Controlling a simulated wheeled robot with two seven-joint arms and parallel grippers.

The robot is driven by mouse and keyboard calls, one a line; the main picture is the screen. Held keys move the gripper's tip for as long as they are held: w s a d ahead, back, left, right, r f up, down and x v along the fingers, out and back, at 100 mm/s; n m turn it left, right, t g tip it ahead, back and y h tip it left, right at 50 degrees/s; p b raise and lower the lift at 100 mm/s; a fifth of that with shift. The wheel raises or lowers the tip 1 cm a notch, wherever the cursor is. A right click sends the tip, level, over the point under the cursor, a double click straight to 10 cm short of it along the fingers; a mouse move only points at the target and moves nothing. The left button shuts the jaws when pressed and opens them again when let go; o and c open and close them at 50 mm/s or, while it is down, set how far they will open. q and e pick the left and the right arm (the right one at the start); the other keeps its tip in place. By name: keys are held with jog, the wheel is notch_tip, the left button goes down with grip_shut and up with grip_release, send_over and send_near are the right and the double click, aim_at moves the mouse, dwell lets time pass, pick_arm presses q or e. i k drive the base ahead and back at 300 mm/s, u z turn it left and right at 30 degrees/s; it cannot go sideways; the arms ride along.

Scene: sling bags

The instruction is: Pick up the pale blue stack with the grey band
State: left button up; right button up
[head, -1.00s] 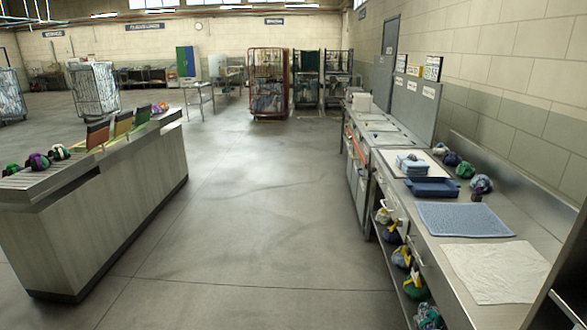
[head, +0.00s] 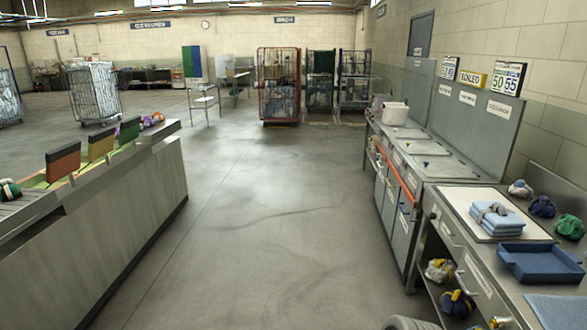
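The pale blue stack (head: 503,220) looks like folded cloth and lies flat on a white board on the right-hand steel counter. A grey band (head: 490,210) runs over it, with a bulge on top. Neither of my grippers shows in the head view, and nothing is seen touching the stack.
A dark blue tray (head: 540,264) sits just in front of the white board (head: 462,200). Several bundles, one green (head: 569,227), lie behind it by the wall. A long counter (head: 130,215) stands left; the floor (head: 270,220) between is clear.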

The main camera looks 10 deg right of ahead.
aim_at(494, 218)
jog(key=z, duration=0.55)
jog(key=i, duration=1.95)
jog(key=z, duration=0.85)
